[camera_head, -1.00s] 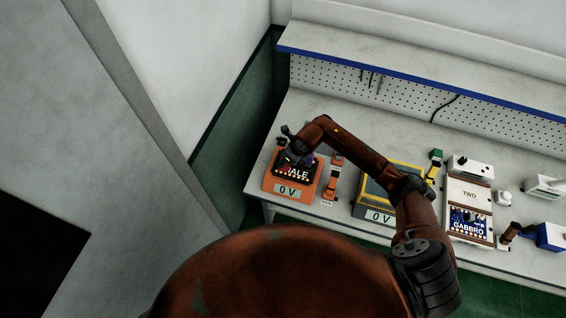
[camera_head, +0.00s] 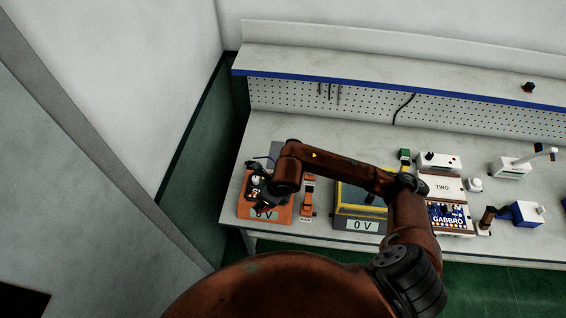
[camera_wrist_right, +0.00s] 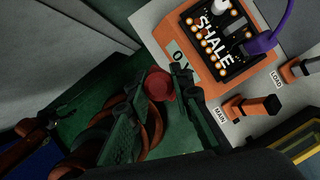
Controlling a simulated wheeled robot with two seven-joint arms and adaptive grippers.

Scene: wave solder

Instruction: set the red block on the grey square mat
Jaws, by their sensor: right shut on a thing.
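My right gripper (camera_head: 266,202) hangs at the front of the orange SHALE unit, partly covering its 0 V label. In the right wrist view, the gripper (camera_wrist_right: 168,86) is shut on a red, rounded-looking thing (camera_wrist_right: 158,85), probably the red block, with the green floor behind it. Its full shape is hidden by the fingers. A grey patch (camera_head: 277,150), likely the grey square mat, lies on the bench behind the orange unit, partly hidden by my right arm. My left gripper is out of view.
The orange SHALE unit (camera_wrist_right: 190,38) carries a board with a purple plug (camera_wrist_right: 262,43). An orange switch (camera_head: 308,197) stands beside it, then a yellow-rimmed unit (camera_head: 345,196) and the GABBRO board (camera_head: 447,216). A small dark red thing (camera_head: 528,88) sits on the shelf.

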